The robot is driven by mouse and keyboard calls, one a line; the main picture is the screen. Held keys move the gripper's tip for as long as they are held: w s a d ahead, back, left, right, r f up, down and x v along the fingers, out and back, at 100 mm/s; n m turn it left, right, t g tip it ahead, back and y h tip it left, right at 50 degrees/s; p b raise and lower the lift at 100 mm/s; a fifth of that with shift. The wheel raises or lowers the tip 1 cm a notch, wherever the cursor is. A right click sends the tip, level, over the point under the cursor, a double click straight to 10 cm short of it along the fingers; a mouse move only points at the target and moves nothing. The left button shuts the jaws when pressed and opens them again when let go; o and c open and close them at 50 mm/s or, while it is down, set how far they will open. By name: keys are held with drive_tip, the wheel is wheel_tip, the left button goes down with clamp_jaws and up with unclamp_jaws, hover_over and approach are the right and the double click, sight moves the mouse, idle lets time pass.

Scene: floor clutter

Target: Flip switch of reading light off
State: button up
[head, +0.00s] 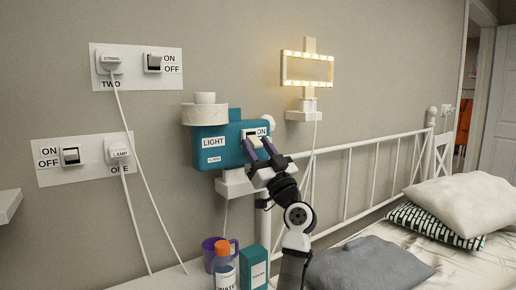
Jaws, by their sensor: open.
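A teal box (209,157) labelled "LIGHT" is on a white wall bracket, with a white round part on top. A switch (250,134) sits at the upper right of its front, beside the word "ON"; my gripper partly hides it, and its position is unclear. My gripper (259,146) is open, its two dark fingers at the box front just below the switch. I cannot tell whether they touch it. A rectangular lamp frame (284,68) farther right on the wall glows warm yellow.
Two white wall plates (103,82) (86,181) at left carry switches and plugs with hanging cords. A bottle (223,270), a purple cup (209,254) and a teal carton (253,268) stand below. A white bed rail (345,187) and pillows (463,205) are at right.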

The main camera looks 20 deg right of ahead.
drive_tip(key=b+v, duration=0.2)
drive_tip(key=v, duration=1.1)
drive_tip(key=shift+s, duration=0.2)
drive_tip(key=shift+d+f, duration=0.1)
drive_tip(key=shift+f, duration=0.1)
